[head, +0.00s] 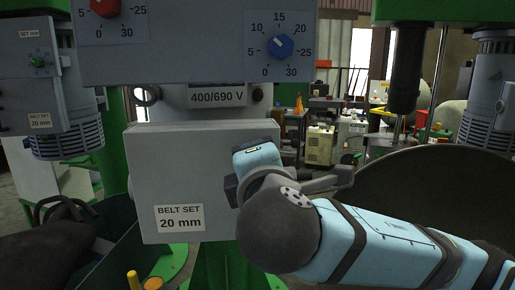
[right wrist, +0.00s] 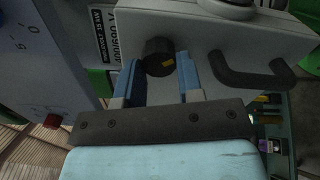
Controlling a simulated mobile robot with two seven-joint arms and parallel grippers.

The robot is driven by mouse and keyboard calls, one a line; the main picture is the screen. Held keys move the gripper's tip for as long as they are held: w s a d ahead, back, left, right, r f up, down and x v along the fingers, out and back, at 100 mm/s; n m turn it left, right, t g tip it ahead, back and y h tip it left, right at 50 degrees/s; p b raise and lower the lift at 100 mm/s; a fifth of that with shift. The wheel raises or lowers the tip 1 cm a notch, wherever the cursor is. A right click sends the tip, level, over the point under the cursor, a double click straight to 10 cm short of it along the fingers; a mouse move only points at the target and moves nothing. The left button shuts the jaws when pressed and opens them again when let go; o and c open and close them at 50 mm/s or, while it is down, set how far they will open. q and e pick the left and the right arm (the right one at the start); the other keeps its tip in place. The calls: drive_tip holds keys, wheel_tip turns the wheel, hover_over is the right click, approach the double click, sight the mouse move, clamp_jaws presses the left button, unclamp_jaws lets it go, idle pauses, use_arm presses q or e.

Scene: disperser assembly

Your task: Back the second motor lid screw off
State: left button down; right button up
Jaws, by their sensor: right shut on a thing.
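A dark knob (head: 258,93) shows beside the 400/690 V plate (head: 217,95). My left gripper cannot be made out.
A dark handle (right wrist: 250,75) sticks out of the lid to the right of the screw. A grey box labelled BELT SET 20 mm (head: 150,170) and a knob panel (head: 200,45) crowd the area around the gripper. A big dark bowl (head: 440,195) is on the right.

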drive_tip(key=shift+r+n, duration=0.1)
drive_tip(key=shift+n, duration=0.4)
drive_tip(key=shift+n+p, duration=0.6)
drive_tip(key=shift+n, duration=0.5)
drive_tip(key=shift+n+p, duration=0.3)
drive_tip(key=shift+p, duration=0.1)
drive_tip(key=shift+f, duration=0.2)
drive_tip(key=o, duration=0.9)
drive_tip(key=shift+s, duration=0.1)
